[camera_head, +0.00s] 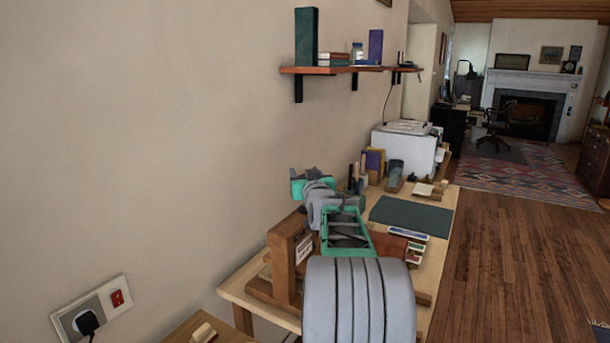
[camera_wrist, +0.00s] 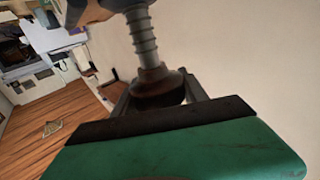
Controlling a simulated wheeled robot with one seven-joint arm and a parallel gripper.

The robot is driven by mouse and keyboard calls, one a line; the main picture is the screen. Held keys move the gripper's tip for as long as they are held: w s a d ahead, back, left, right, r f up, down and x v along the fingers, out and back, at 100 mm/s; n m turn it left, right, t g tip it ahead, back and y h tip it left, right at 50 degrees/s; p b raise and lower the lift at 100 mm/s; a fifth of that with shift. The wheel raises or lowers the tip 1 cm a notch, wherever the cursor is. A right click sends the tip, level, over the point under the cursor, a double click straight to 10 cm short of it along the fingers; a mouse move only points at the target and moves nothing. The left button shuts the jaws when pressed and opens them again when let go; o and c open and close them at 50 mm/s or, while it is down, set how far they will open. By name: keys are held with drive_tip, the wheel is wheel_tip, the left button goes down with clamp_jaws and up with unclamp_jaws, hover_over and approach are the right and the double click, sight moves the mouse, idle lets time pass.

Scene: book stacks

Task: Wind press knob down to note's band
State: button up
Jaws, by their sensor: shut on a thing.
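The wooden press (camera_head: 281,262) stands on the near end of the bench, with a small pale note (camera_head: 304,249) on its upright; the writing is too small to read. In the wrist view the dark round press knob (camera_wrist: 157,86) sits at the end of a grey threaded screw (camera_wrist: 143,38). My gripper (camera_wrist: 158,98) is shut on the knob, with a finger on each side of it. In the head view my arm covers part of the press, and the knob and screw cannot be made out. I cannot tell where the note's band lies along the screw.
The bench (camera_head: 441,209) runs away along the wall, holding a dark green mat (camera_head: 411,215), small books and a white box-like machine (camera_head: 405,148). A shelf (camera_head: 335,70) hangs on the wall above. Open wooden floor (camera_head: 510,260) lies to the right.

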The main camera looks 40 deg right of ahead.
drive_tip(key=shift+f+m+g+h+b, duration=0.1)
drive_tip(key=shift+m+g+h+b, duration=0.3)
drive_tip(key=shift+h+b, duration=0.1)
drive_tip(key=m+g+h+b, duration=0.2)
drive_tip(key=m+g+h, duration=0.1)
drive_tip(key=shift+s+d+h, duration=0.1)
drive_tip(key=shift+d+h, duration=0.1)
drive_tip(key=shift+h, duration=0.1)
drive_tip(key=m+g+h+p, duration=0.1)
drive_tip(key=m+g, duration=0.1)
drive_tip(key=s+m+g+h+p, duration=0.1)
drive_tip(key=m+g, duration=0.1)
drive_tip(key=g, duration=0.1)
drive_tip(key=d+r+m+g+h+p, duration=0.1)
drive_tip(key=m+g+h+p, duration=0.1)
drive_tip(key=g, duration=0.1)
drive_tip(key=shift+s, duration=0.25)
drive_tip(key=m+g+p, duration=0.1)
drive_tip(key=p, duration=0.1)
drive_tip(key=m+g+p, duration=0.1)
drive_tip(key=g, duration=0.1)
drive_tip(key=shift+s+h+p, duration=0.3)
drive_tip(key=shift+s+p, duration=0.05)
drive_tip(key=shift+p, duration=0.05)
drive_tip(key=shift+f+g, duration=0.1)
drive_tip(key=shift+g, duration=0.2)
drive_tip(key=o, duration=1.4)
drive_tip(key=shift+f, duration=0.25)
drive_tip(key=shift+c, duration=0.2)
